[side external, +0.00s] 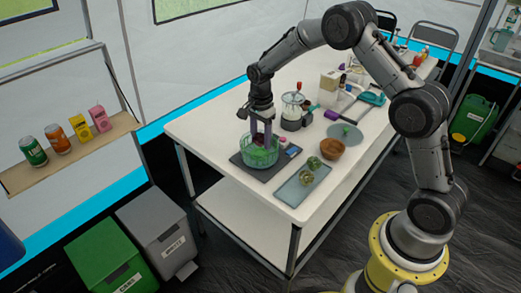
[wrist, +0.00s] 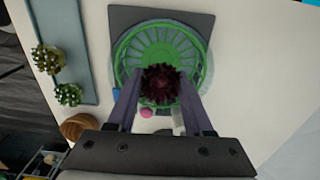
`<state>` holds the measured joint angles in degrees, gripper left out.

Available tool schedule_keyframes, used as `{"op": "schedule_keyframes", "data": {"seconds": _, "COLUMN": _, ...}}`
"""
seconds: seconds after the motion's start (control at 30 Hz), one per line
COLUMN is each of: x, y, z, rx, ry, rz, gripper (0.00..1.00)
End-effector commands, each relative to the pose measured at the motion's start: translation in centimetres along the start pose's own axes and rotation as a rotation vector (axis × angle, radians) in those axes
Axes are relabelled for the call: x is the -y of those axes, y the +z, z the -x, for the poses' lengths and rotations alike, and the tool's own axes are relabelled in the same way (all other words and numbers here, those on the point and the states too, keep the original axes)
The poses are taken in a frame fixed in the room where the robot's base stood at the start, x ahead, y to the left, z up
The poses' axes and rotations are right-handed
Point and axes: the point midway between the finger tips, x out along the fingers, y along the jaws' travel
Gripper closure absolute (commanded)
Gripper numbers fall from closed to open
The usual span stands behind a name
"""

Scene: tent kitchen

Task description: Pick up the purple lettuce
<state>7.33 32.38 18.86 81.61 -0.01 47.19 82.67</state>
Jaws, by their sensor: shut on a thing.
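The purple lettuce (wrist: 160,84) is dark red-purple and shows between my fingertips in the wrist view. My gripper (wrist: 160,98) is shut on it, with one finger on each side. Below it in that view is a round green basket (wrist: 133,52) inside a clear bowl, on a dark grey board (wrist: 122,16). In the side view my gripper (side external: 261,142) points down over the green basket (side external: 248,156), its fingertips at or inside the rim. The lettuce is hard to make out there. I cannot tell whether it touches the basket.
A grey tray (side external: 290,194) with two green artichoke-like vegetables (side external: 306,177) lies to the right of the basket. A brown bowl (side external: 331,149) and a clear-jarred appliance (side external: 292,112) stand close by. The white table's (side external: 212,160) front left corner is bare.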

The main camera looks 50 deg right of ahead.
Motion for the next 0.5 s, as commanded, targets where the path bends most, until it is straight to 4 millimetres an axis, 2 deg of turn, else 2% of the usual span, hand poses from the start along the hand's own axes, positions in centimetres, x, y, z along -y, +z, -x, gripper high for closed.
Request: {"op": "schedule_keyframes", "data": {"seconds": 0.5, "x": 0.1, "y": 0.0, "z": 4.8, "rx": 0.000, "ry": -0.004, "rz": 0.000, "gripper": 0.80}}
